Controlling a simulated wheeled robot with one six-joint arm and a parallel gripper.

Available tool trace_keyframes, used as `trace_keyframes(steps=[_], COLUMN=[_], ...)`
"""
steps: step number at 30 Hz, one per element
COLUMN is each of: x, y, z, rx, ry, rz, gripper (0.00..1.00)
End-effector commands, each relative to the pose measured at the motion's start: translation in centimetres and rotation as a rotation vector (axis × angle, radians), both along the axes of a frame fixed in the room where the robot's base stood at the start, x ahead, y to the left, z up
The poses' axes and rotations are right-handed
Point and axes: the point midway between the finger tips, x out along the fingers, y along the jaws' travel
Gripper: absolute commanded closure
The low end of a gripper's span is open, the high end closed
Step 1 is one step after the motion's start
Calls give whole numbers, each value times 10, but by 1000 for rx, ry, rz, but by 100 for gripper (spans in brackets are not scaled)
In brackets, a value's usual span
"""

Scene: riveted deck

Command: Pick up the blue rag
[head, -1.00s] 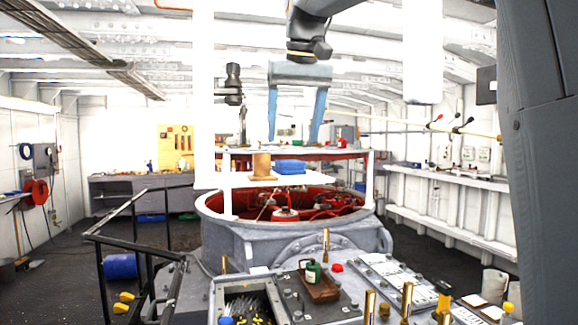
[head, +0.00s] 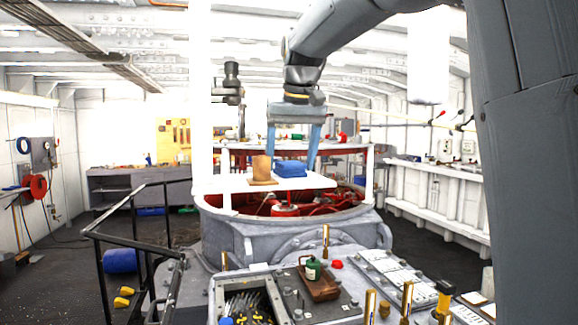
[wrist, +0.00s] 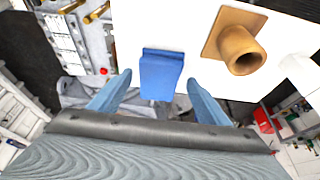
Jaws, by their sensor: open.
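The blue rag (head: 290,168) lies folded on a white shelf (head: 225,184) in the head view, just right of a tan flanged cylinder. In the wrist view the blue rag (wrist: 161,75) lies at the edge of the white surface, ahead of and between my fingertips. My gripper (head: 293,172) is open with its two blue fingers pointing down, one seen on each side of the rag. In the wrist view my gripper (wrist: 160,84) holds nothing. I cannot tell the exact height of the fingertips over the shelf.
The tan flanged cylinder (head: 261,168) stands close beside the rag; it also shows in the wrist view (wrist: 240,48). White posts (head: 369,175) hold the shelf over a red-lined round pit (head: 345,198). A green bottle on a brown tray (head: 322,285) stands in front.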

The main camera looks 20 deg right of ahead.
Motion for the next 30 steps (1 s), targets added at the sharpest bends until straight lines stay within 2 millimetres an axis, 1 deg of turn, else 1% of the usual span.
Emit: trace_keyframes(steps=[6,8,12,15,21,25,29,30], x=[0,0,0,0,0,1,2,2], y=[1,1,1,1,1,1,1,1], z=[-1,-1,-1,-1,0,4,17,24], rx=[0,0,0,0,0,0,0,0], ry=[0,0,0,0,-1,-2,-3,-4], rz=[2,2,2,2,2,2,2,2], gripper=[30,40,63,78,78,78,78,78])
